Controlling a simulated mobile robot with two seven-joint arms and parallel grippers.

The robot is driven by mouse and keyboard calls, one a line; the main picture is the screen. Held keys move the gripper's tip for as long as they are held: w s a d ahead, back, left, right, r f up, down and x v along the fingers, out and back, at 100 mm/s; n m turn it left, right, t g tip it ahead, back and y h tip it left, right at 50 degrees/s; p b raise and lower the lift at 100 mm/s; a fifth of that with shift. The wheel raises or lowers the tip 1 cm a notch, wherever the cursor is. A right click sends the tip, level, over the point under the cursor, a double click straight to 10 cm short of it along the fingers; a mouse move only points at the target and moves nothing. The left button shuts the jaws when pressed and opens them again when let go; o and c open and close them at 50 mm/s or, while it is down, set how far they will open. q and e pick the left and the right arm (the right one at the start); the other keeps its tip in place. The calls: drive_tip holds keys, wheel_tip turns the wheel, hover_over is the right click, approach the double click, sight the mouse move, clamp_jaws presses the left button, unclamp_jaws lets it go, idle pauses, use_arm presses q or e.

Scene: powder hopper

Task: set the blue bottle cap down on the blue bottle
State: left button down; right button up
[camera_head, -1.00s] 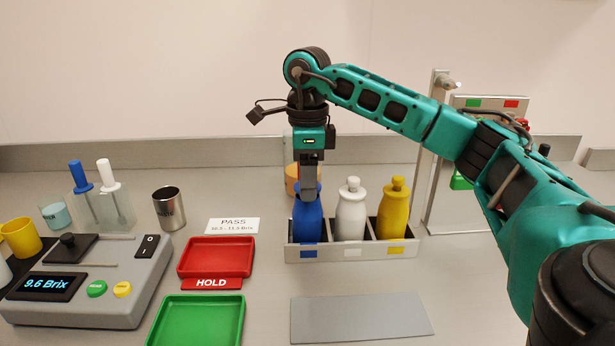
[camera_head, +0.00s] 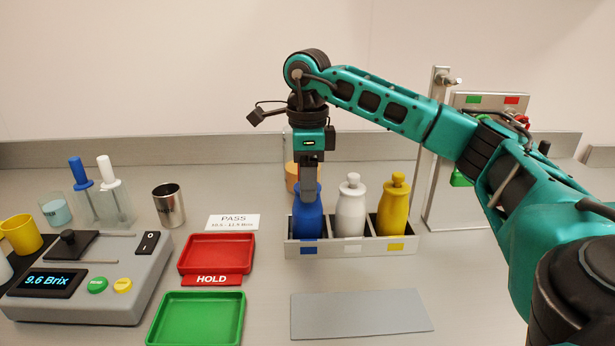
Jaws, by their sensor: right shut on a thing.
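The blue bottle (camera_head: 308,221) stands upright in the left compartment of the grey rack (camera_head: 350,249), behind a blue label. My right gripper (camera_head: 309,190) points straight down at the top of the blue bottle and is shut. The blue bottle cap is hidden by the gripper's fingers, so I cannot see how it sits on the bottle's neck. My left gripper is not in view.
A white bottle (camera_head: 350,213) and a yellow bottle (camera_head: 393,210), both capped, stand close to the right in the same rack. An orange-lidded jar (camera_head: 291,178) is behind. A grey mat (camera_head: 360,315) lies clear in front. Red (camera_head: 216,254) and green (camera_head: 197,318) trays are at left.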

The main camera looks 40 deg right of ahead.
drive_tip(key=shift+f, duration=0.1)
drive_tip(key=o, duration=1.5)
drive_tip(key=shift+o, duration=0.2)
wheel_tip(320, 180, up, 4)
drive_tip(key=p, duration=0.4)
drive_tip(key=shift+r+p, duration=0.75)
drive_tip(key=shift+r, duration=0.3)
